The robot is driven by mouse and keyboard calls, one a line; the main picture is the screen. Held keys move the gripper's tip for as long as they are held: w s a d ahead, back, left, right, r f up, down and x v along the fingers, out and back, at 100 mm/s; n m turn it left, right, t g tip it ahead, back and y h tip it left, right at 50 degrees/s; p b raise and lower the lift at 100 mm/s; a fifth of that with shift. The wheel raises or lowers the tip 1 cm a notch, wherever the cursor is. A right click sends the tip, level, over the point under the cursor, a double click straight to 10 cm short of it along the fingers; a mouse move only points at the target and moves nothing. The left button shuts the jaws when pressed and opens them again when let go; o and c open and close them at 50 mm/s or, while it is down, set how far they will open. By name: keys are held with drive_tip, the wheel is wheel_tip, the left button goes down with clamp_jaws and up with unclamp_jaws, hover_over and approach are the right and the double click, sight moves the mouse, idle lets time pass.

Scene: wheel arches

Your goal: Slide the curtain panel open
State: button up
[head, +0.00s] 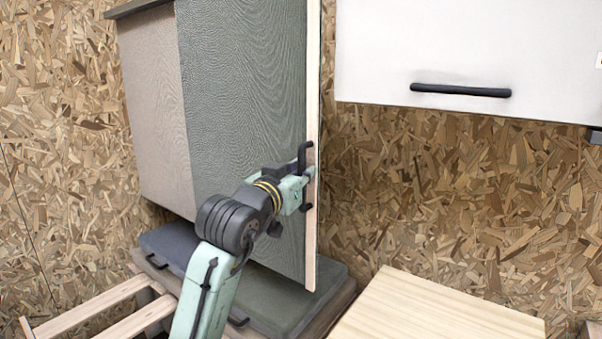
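The panel that seems to be the curtain (245,110) is a tall grey-green, wavy-grained sheet in the head view, left of centre. It hangs upright beside a paler grey-beige face (155,110). A narrow light strip (313,95) runs down its right edge. My gripper (309,178) is at this right edge, at the lower part of the strip. My wrist hides part of the panel. Whether the fingers touch the strip cannot be told.
A dark grey cushion-like base (275,295) lies below the panel. A wooden slatted frame (105,310) is at lower left and a pale wooden top (435,310) at lower right. A white cabinet (470,45) with a black handle hangs upper right. Chipboard walls stand behind.

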clamp_jaws()
idle(0.5)
